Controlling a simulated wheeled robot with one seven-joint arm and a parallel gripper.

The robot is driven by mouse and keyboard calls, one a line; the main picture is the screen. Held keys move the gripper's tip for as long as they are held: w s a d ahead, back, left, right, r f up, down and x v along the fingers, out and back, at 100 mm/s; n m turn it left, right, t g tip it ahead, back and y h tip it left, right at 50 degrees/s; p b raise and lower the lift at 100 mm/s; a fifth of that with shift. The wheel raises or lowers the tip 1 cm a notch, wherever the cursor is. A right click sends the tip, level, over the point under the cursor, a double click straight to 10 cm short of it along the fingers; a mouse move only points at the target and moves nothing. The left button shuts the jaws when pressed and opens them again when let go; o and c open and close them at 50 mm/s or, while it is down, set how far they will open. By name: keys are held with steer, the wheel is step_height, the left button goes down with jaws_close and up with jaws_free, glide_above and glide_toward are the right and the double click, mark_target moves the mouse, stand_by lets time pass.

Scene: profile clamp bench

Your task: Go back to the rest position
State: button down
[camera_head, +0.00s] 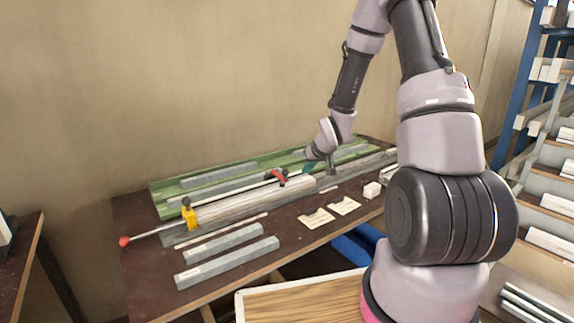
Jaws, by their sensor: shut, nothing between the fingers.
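My gripper (331,171) points down over the far right part of the bench (141,270). It is shut and empty, small in the view, close to the right end of a light grey profile (250,205) in the long clamp fixture. A red clamp handle (279,178) is just left of my gripper. A yellow block (190,217) and a rod with a red knob (124,241) are at the fixture's left end. My arm covers the bench's right end.
Two grey bars (226,262) lie at the bench's front left. Two pale cards (316,218) and a white block (372,189) lie on the front middle and right. A green tray (160,201) runs along the back. Shelves (554,160) stand at the right, a wooden-topped surface (300,300) in front.

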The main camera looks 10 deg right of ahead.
steer(key=s+r+m+h, duration=0.1)
steer(key=s+r, duration=0.3)
steer(key=r, duration=0.3)
steer(key=s+d+r+m, duration=0.1)
steer(key=s+r, duration=0.3)
steer(key=r, duration=0.3)
steer(key=s+r+h, duration=0.1)
steer(key=s+r, duration=0.2)
steer(key=r, duration=0.4)
steer(key=s+a+r+m+y, duration=0.1)
steer(key=s+r, duration=0.4)
steer(key=s, duration=0.4)
steer(key=s+a+r+m+y, duration=0.1)
steer(key=s+r, duration=0.4)
steer(key=s, duration=0.5)
steer(key=shift+s+a+r+m+g+y, duration=0.15)
steer(key=shift+s+a+m+g+y, duration=0.2)
steer(key=shift+a, duration=0.2)
